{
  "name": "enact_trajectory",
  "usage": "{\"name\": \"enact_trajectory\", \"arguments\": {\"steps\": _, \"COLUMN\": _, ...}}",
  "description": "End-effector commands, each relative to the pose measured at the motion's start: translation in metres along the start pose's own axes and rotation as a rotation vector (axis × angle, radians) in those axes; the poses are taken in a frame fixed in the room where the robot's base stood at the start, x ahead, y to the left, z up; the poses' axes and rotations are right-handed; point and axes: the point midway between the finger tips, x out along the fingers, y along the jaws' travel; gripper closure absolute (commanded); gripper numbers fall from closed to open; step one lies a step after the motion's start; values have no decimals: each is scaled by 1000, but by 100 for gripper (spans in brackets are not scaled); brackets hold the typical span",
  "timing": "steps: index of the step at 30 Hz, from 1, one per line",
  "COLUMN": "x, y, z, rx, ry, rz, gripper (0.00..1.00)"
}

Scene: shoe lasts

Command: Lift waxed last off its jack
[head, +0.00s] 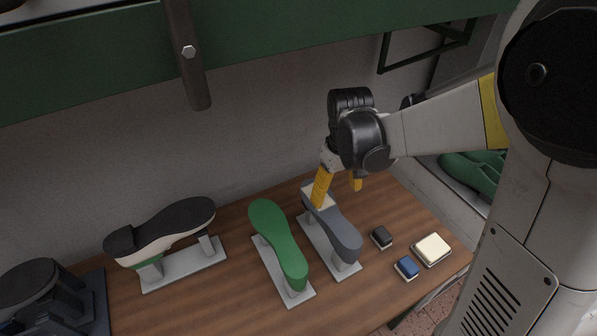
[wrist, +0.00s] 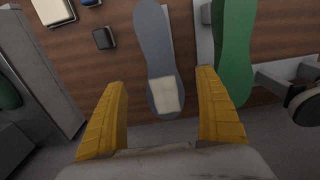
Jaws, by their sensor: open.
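A blue-grey last (head: 341,233) with a cream patch (wrist: 166,96) on one end rests sole-up on its pale jack (head: 315,241). I take it to be the waxed last. My gripper (head: 337,193) is over the patched end, with its yellow fingers open. In the wrist view, my gripper (wrist: 162,80) has one finger on each side of the blue-grey last (wrist: 154,45), with visible gaps. Nothing is held. In the head view a finger partly covers the patch, and I cannot tell the exact height of the fingertips.
A green last (head: 277,238) on a jack stands close to the left. A black-soled shoe (head: 165,228) is farther left. Small dark (head: 381,236) and blue (head: 406,267) blocks and a cream block (head: 432,248) lie right. A green beam (head: 290,45) crosses above.

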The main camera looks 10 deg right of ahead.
Motion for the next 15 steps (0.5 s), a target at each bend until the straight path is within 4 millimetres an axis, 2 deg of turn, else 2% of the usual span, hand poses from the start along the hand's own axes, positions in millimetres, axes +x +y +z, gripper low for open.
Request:
{"name": "enact_trajectory", "arguments": {"steps": 4, "x": 14, "y": 1, "z": -2, "rx": -10, "ry": -19, "rz": -6, "gripper": 17}}
{"name": "enact_trajectory", "arguments": {"steps": 10, "x": 49, "y": 1, "z": -2, "rx": -10, "ry": -19, "rz": -6, "gripper": 17}}
{"name": "enact_trajectory", "arguments": {"steps": 15, "x": 63, "y": 1, "z": -1, "rx": -10, "ry": -18, "rz": -6, "gripper": 17}}
